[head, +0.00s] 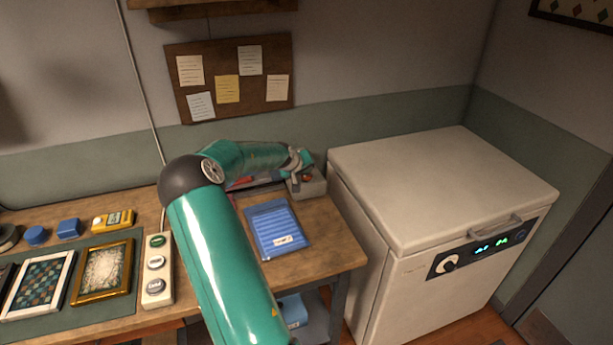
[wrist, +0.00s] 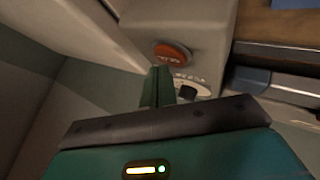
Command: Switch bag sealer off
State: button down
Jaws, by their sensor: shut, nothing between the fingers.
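The bag sealer (head: 315,187) is a grey box at the back right of the wooden table, partly hidden behind my gripper. In the wrist view its pale housing (wrist: 208,32) fills the upper middle. An orange-red oval switch (wrist: 173,53) sits on the housing, and its marking is too blurred to read. A dial (wrist: 190,91) with a pale scale is partly hidden by the fingers. My gripper (head: 294,180) is over the sealer. Its green fingers (wrist: 158,86) are shut and empty, with tips just below the switch; I cannot tell whether they touch it.
A blue bag (head: 277,229) lies on the table in front of the sealer. A white chest freezer (head: 435,190) stands close to the right. A strip with several buttons (head: 157,270), frames and small boxes occupy the left. A pinboard (head: 230,77) hangs behind.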

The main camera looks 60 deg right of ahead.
aim_at(303, 178)
jog(key=shift+r, duration=3)
jog(key=shift+w+a+r, duration=0.15)
jog(key=shift+w+a, duration=0.05)
jog(key=shift+a, duration=0.05)
jog(key=w+a+r+n+t+y, duration=0.1)
jog(key=w+a+r+t+y, duration=0.2)
jog(key=a, duration=1)
jog(key=w+a+r+n+t+y, duration=0.1)
jog(key=w+a+r+y, duration=0.3)
jog(key=a, duration=1)
jog(key=w+a+r+n+t, duration=0.15)
jog(key=a+r, duration=0.25)
jog(key=a, duration=0.9)
jog(key=s+a+r+n, duration=0.1)
jog(key=s+a, duration=0.3)
jog(key=a, duration=0.4)
jog(key=s+a+r+n+y, duration=0.1)
jog(key=s+a+n, duration=0.2)
jog(key=a, duration=0.6)
jog(key=s+a+r+n+y, duration=0.1)
jog(key=s+a+n, duration=0.1)
jog(key=s+a, duration=0.5)
jog(key=shift+s+a+t, duration=0.2)
jog(key=shift+a+t, duration=0.15)
jog(key=shift+a, duration=0.9)
